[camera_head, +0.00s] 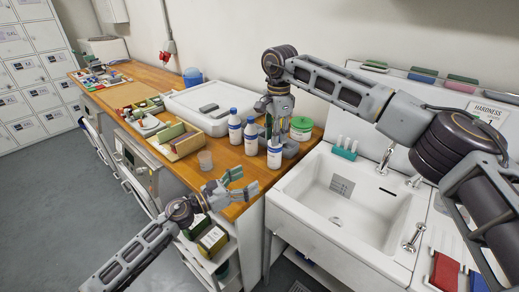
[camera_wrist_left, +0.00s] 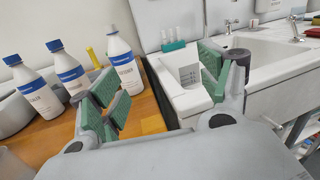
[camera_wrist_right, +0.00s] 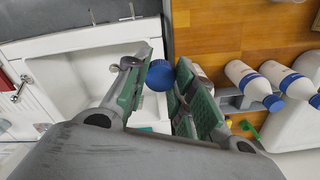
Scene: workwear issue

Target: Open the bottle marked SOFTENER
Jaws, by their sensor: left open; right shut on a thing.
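Several white bottles with blue labels stand together at the worktop's sink end: a left one (camera_head: 235,128), a middle one (camera_head: 250,138) and a front one (camera_head: 274,155). They also show in the left wrist view, the front one (camera_wrist_left: 123,65) nearest my fingers. Their print is too small to read surely, so I cannot tell which is SOFTENER. My right gripper (camera_head: 277,118) is above and behind the front bottle, shut on a blue cap (camera_wrist_right: 160,76). Its fingers hide what lies below the cap. My left gripper (camera_head: 238,183) is open and empty, in front of the worktop edge.
A white sink (camera_head: 345,195) lies right of the bottles. A green-lidded tub (camera_head: 301,128) stands behind them. A clear cup (camera_head: 205,160), an open wooden box (camera_head: 177,143) and a large white tray (camera_head: 208,108) occupy the worktop to the left. Shelves sit below its edge.

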